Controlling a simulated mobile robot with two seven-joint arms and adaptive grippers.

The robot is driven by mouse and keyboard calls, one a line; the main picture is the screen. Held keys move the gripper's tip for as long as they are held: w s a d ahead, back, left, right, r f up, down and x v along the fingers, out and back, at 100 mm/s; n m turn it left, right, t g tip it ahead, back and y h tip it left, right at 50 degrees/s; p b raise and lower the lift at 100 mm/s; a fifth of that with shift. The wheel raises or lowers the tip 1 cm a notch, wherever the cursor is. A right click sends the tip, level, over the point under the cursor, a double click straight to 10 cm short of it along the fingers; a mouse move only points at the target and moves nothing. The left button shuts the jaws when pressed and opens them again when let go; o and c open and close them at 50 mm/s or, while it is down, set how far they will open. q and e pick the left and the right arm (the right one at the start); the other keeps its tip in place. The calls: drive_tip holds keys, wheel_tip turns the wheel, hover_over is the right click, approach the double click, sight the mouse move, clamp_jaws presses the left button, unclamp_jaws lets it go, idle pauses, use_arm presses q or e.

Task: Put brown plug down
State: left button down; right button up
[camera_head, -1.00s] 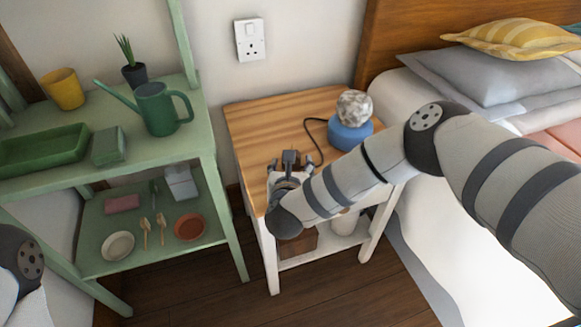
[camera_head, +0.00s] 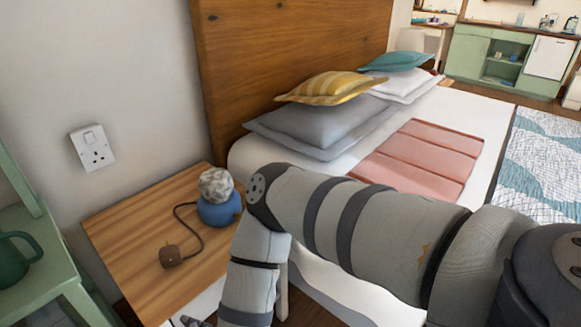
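The brown plug (camera_head: 171,257) lies on the wooden top of the bedside table (camera_head: 135,225). A dark cord runs from it to a blue lamp (camera_head: 220,208) with a mottled grey-white ball on top. My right arm comes in from the right and bends down in front of the table. Only a sliver of my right gripper (camera_head: 192,322) shows at the bottom edge, apart from the plug; its fingertips are cut off. My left gripper is out of view.
A white wall socket with a switch (camera_head: 92,148) is above the table. A green shelf (camera_head: 40,250) with a dark green watering can (camera_head: 14,258) stands at left. The bed (camera_head: 300,160) with pillows is at right. The table top around the plug is clear.

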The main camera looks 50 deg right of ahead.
drive_tip(key=s+d+f+n+g+y, duration=0.1)
drive_tip(key=s+f+n+g, duration=0.3)
drive_tip(key=s+n, duration=0.5)
drive_tip(key=s+d+f+n+g+y, duration=0.2)
drive_tip(key=s+f+n+g, duration=0.15)
drive_tip(key=s+n, duration=0.6)
drive_tip(key=s+d+r+n+g+h, duration=0.1)
drive_tip(key=s+d+n+g, duration=0.2)
drive_tip(key=s, duration=0.7)
drive_tip(key=s+d+r+n+g+h, duration=0.1)
drive_tip(key=s+d+r+n+g, duration=0.1)
drive_tip(key=s+d+n+g, duration=0.2)
drive_tip(key=s+d+n, duration=0.3)
drive_tip(key=s+n, duration=0.1)
drive_tip(key=s, duration=0.3)
drive_tip(key=shift+s+d, duration=0.3)
drive_tip(key=shift+d, duration=0.1)
